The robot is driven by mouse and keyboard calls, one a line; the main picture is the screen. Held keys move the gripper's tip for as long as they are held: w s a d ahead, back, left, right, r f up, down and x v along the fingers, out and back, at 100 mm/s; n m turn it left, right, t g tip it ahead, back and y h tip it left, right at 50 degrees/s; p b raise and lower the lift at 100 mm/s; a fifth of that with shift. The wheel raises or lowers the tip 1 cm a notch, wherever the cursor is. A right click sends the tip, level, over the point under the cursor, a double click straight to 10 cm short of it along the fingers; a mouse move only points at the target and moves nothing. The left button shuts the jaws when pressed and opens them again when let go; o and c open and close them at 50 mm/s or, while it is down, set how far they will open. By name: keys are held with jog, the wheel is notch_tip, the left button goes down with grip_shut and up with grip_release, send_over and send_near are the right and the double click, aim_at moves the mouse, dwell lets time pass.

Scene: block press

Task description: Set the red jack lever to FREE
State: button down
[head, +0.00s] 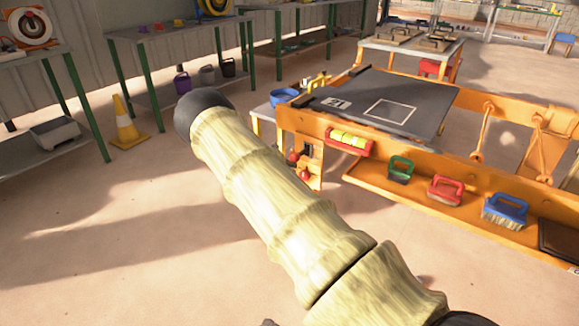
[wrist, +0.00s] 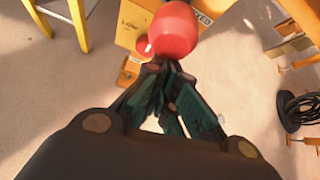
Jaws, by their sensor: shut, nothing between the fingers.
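In the wrist view a large red ball knob (wrist: 172,30) is just beyond my gripper (wrist: 165,68). A second red knob (wrist: 144,46) shows smaller to its left. Both stand before an orange panel (wrist: 128,35) with a label reading "LOW" and a partly hidden one ending in "KED". My gripper is shut and empty, its fingertips close below the large knob; I cannot tell if they touch it. In the head view two red knobs (head: 293,157) hang at the orange panel's end. I cannot tell which is the jack lever, or its setting. My gripper is not visible there.
The orange bench (head: 470,113) carries a dark board (head: 345,90). Its shelf holds green (head: 400,170), red (head: 445,190) and blue (head: 506,209) brushes. A yellow stool leg (wrist: 79,25) stands left and a black coil (wrist: 300,110) right in the wrist view.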

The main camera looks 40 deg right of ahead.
jog(key=shift+y, duration=0.9)
jog(key=shift+d+r+p, duration=0.1)
jog(key=shift+r+p, duration=2.3)
jog(key=shift+p, duration=1)
jog(key=shift+w+d+r, duration=0.15)
jog(key=shift+w+r, duration=0.05)
jog(key=shift+r, duration=0.05)
jog(key=p, duration=0.1)
send_near(293, 159)
jog(key=a, duration=0.1)
jog(key=s+a+f, duration=0.1)
jog(key=shift+s+a+f, duration=0.2)
jog(key=shift+a+f, duration=0.05)
jog(key=shift+a, duration=0.1)
